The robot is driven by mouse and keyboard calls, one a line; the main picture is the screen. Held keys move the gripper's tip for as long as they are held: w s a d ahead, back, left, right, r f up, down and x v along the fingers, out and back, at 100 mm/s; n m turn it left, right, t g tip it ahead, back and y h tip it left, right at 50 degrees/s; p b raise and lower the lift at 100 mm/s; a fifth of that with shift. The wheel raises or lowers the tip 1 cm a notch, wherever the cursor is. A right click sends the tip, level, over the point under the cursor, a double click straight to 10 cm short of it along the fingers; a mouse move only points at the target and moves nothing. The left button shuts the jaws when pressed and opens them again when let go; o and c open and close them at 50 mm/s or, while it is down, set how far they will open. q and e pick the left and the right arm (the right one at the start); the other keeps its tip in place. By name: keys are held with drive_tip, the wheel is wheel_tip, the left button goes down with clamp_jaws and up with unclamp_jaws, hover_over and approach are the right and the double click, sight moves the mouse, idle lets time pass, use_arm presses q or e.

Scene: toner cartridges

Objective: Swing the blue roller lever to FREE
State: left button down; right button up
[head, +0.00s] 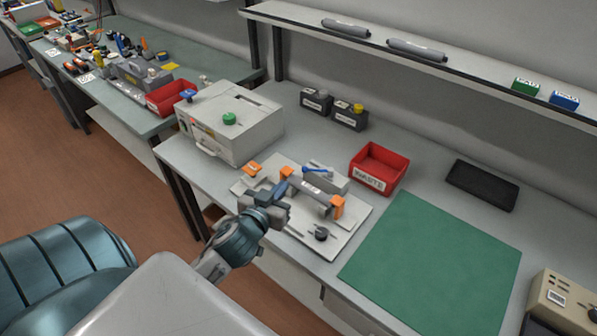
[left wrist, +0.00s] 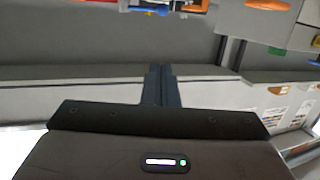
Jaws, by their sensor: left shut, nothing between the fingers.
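The blue roller lever (head: 316,170) lies across the top of a small grey block on a pale fixture plate (head: 347,222). Orange blocks (head: 337,206) stand at both ends of a grey roller (head: 312,187) in front of it. My left gripper (head: 281,189) is shut and empty, at the near left side of the fixture and apart from the lever as far as I can tell. In the left wrist view its fingers (left wrist: 161,84) are together. A blue piece (left wrist: 146,11), perhaps the lever, shows at the top edge there. The FREE marking is not readable. My right gripper is not in view.
A pale machine with a green knob (head: 229,118) stands left of the fixture. A red waste bin (head: 378,168), dark cartridges (head: 350,116) and a black tray (head: 482,185) are behind. A green mat (head: 430,262) lies clear on the right. A shelf (head: 463,72) runs above.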

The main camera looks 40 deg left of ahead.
use_arm(q)
drive_tip(key=p, duration=0.3)
hover_over(299, 181)
drive_tip(key=v, duration=0.3)
drive_tip(key=f, duration=0.1)
drive_tip(key=w+f, duration=0.1)
drive_tip(key=w+f+p, duration=0.1)
drive_tip(key=f, duration=0.1)
drive_tip(key=shift+w+f, duration=0.1)
drive_tip(key=shift+w+a+f, duration=0.1)
drive_tip(key=shift+w+f, duration=0.15)
drive_tip(key=shift+f, duration=0.25)
drive_tip(key=shift+w+f, duration=0.1)
drive_tip(key=shift+a, duration=0.1)
